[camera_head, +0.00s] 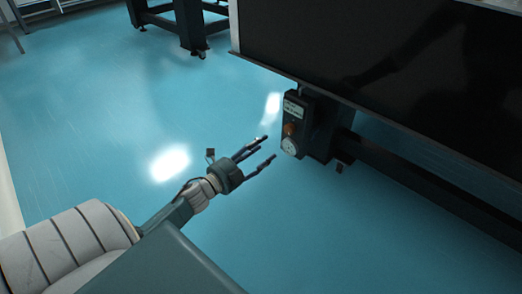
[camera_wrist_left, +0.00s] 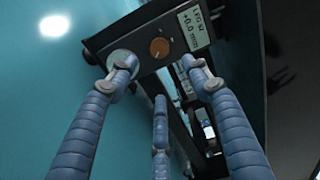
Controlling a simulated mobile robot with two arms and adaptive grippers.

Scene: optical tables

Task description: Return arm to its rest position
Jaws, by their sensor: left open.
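My left arm comes in from the lower left of the head view. Its gripper (camera_head: 265,150) is open, fingers spread, and nothing is between them. It points at a dark control box (camera_head: 318,125) on the leg of the optical table, with a small gap between them in the head view. The box carries an orange-brown knob (camera_wrist_left: 159,47), a pale round dial (camera_head: 289,147) and a small display (camera_wrist_left: 194,27). In the left wrist view the gripper's fingers (camera_wrist_left: 160,90) spread in front of the box, and one fingertip overlaps the pale dial. My right gripper is not in view.
The dark optical table (camera_head: 370,50) fills the upper right, with a low beam (camera_head: 430,185) running under it. Another black table frame (camera_head: 188,22) stands at the back. The blue floor (camera_head: 90,110) is clear to the left of the gripper.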

